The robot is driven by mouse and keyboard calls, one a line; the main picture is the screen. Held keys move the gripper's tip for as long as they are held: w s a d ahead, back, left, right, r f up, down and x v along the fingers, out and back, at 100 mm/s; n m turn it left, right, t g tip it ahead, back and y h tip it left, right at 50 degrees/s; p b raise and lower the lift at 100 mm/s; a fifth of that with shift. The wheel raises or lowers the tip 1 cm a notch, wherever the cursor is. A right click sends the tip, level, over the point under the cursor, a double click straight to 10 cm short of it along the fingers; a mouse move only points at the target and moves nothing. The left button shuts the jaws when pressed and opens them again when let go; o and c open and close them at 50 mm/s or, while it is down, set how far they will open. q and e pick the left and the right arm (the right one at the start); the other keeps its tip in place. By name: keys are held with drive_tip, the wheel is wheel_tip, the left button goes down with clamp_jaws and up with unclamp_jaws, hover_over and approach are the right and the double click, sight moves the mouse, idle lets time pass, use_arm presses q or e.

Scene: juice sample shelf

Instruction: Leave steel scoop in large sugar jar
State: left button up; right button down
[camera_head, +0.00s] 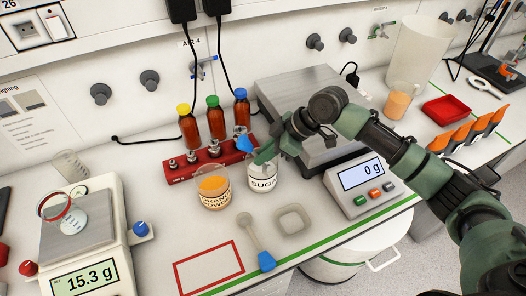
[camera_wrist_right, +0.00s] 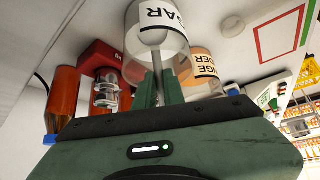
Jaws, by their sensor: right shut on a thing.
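The sugar jar (camera_head: 262,184), a clear glass with a white SUGAR label, stands on the bench beside the orange powder jar. It also shows in the wrist view (camera_wrist_right: 132,42). My right gripper (camera_head: 266,155) is just above its mouth, shut on the steel scoop. The scoop's blue handle end (camera_head: 244,144) sticks out to the left of the fingers. In the wrist view the fingers (camera_wrist_right: 158,88) close around the grey shaft (camera_wrist_right: 157,62), which reaches into the jar; its lower end shows through the glass. My left gripper is not in view.
The orange powder jar (camera_head: 213,190) stands close left of the sugar jar. A red rack (camera_head: 180,173) with capped bottles is behind. A second spoon with a blue handle (camera_head: 266,262) and a shallow dish (camera_head: 292,220) lie in front. A 0 g scale (camera_head: 358,195) stands right.

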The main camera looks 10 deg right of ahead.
drive_tip(key=shift+f, duration=0.2)
drive_tip(key=c, duration=1.4)
unclamp_jaws()
drive_tip(key=shift+c, duration=0.2)
drive_tip(key=shift+d+r, duration=0.4)
drive_tip(key=b+v, duration=0.2)
drive_tip(key=v, duration=0.4)
drive_tip(key=shift+s+r, duration=0.2)
drive_tip(key=shift+r, duration=0.1)
